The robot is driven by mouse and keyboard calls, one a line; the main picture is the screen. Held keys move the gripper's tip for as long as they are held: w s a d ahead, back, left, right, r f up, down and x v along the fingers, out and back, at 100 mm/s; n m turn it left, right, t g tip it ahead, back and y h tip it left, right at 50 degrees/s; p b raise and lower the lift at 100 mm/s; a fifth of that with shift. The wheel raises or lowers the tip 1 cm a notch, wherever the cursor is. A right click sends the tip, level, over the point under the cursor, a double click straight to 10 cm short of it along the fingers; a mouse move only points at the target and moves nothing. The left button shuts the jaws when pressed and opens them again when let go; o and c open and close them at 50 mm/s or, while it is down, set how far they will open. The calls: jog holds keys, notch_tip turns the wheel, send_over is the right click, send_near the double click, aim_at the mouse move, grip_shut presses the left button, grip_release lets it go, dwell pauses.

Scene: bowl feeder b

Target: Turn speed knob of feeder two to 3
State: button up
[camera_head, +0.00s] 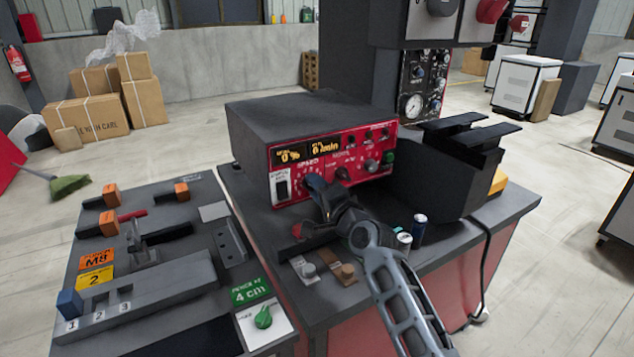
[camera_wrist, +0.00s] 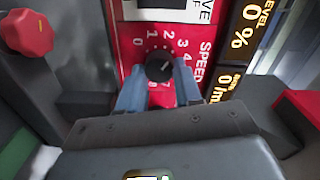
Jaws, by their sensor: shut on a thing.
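The black speed knob (camera_wrist: 160,66) sits on a red panel marked SPEED, with a dial of white numbers, in the wrist view. Its pointer is too small to read surely. My gripper (camera_wrist: 160,76) has its two blue-grey fingers on either side of the knob and is shut on it. In the head view my gripper (camera_head: 317,184) reaches the lower left of the red panel (camera_head: 338,146) on the dark control box (camera_head: 290,118) and hides the knob. The panel's displays (camera_head: 308,150) show a 0 % level. No feeder number is readable on this box.
A red knob (camera_wrist: 27,33) stands close by at the wrist view's upper left. On the bench (camera_head: 250,207) are two small cans (camera_head: 419,226) and a dark machine (camera_head: 460,165) to the right. A left bench (camera_head: 75,258) holds orange-ended levers and a green knob (camera_head: 263,318).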

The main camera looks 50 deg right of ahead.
jog(key=shift+m+p, duration=0.5)
jog(key=shift+m, duration=0.7)
jog(key=o, duration=1)
jog(key=shift+o, duration=0.2)
jog(key=shift+f, duration=0.1)
jog(key=v, duration=0.7)
jog(key=shift+s+b, duration=0.35)
jog(key=shift+s, duration=0.05)
jog(key=shift+a, duration=0.1)
